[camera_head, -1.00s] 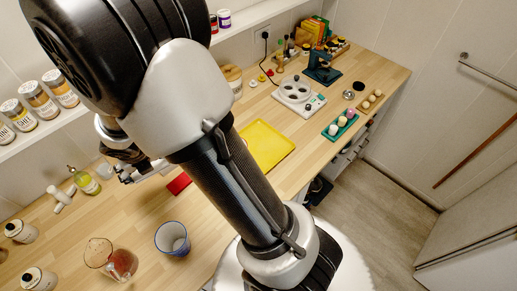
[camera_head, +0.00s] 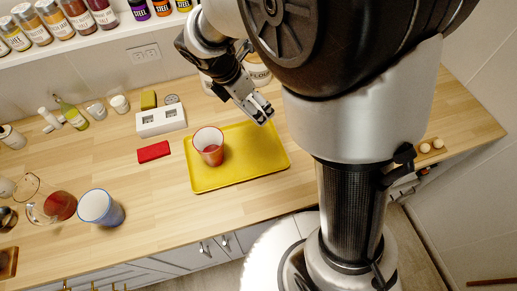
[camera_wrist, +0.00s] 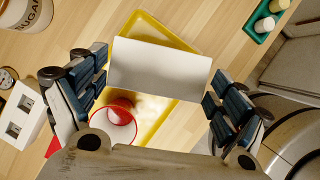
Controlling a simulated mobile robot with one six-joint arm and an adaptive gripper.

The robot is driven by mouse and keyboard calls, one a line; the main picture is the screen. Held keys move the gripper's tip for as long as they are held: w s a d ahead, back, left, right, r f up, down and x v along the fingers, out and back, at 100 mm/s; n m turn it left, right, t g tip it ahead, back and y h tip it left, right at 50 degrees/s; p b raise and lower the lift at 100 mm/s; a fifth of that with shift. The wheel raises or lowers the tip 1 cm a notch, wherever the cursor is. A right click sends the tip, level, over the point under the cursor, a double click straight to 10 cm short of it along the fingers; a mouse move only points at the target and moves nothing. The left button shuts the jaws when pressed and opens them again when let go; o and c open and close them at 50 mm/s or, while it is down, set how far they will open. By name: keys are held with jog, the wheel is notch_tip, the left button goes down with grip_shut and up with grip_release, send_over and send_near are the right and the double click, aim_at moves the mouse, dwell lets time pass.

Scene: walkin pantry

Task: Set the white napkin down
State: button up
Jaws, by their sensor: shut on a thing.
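The white napkin (camera_wrist: 160,67) is a flat pale rectangle spanning the gap between the two fingers of my gripper (camera_wrist: 162,82) in the wrist view. My gripper is shut on it, and it hides part of the yellow tray (camera_wrist: 136,23) below. In the head view my gripper (camera_head: 262,112) is above the back right part of the yellow tray (camera_head: 262,168); the napkin is hard to make out there. A red-rimmed cup (camera_head: 209,149) stands on the tray's left part, and it also shows in the wrist view (camera_wrist: 116,116).
A red block (camera_head: 153,152) and a white two-socket box (camera_head: 160,122) lie left of the tray. A blue-rimmed cup (camera_head: 101,208) and a glass jug (camera_head: 52,206) stand farther left. The tray's front right part is clear.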

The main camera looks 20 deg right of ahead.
aim_at(256, 147)
notch_tip(256, 147, down, 20)
jog(key=b, duration=0.7)
jog(key=shift+b, duration=0.4)
jog(key=shift+r, duration=0.1)
jog(key=o, duration=0.3)
jog(key=shift+f, duration=0.2)
jog(key=shift+o, duration=0.8)
jog(key=shift+r, duration=0.1)
